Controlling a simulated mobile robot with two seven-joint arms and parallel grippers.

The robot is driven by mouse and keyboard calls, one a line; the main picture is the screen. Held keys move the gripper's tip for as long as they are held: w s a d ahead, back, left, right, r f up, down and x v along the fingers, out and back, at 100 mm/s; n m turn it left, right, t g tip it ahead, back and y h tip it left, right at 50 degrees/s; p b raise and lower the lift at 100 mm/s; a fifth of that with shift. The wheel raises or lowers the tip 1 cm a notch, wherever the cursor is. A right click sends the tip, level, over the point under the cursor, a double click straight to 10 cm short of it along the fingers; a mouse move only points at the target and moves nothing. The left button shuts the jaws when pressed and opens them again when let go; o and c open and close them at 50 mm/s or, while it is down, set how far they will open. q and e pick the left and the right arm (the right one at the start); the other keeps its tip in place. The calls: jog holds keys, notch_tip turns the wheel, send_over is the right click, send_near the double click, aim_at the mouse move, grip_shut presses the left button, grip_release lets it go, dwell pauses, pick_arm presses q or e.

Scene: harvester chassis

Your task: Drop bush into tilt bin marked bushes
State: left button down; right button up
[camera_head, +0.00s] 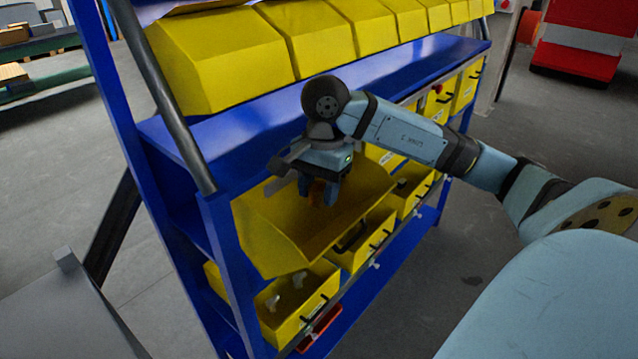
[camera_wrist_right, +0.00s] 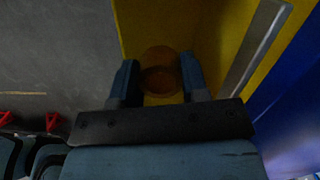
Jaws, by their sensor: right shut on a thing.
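My right gripper (camera_head: 324,197) is shut on the bush (camera_head: 317,190), a small orange-brown round part. In the right wrist view the bush (camera_wrist_right: 160,72) sits between the two blue-grey fingers of the gripper (camera_wrist_right: 160,80). The gripper points down over the mouth of an open, tilted yellow bin (camera_head: 268,228) in the blue rack. In the right wrist view the yellow bin (camera_wrist_right: 145,22) lies beyond the bush. I cannot read any marking on this bin. My left gripper is not in view.
A smaller yellow bin (camera_head: 275,318) with pale parts stands below, beside another yellow bin (camera_head: 366,245). A row of large yellow bins (camera_head: 220,60) lines the upper rack. A blue rack post (camera_head: 225,260) and dark grey bar (camera_head: 170,100) stand left of the gripper.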

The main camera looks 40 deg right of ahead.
jog(key=o, duration=1)
jog(key=shift+d+r, duration=0.1)
jog(key=shift+r, duration=0.2)
jog(key=r, duration=0.4)
jog(key=d+r, duration=0.1)
jog(key=r, duration=0.8)
jog(key=shift+w+d, duration=0.2)
jog(key=shift+d, duration=0.05)
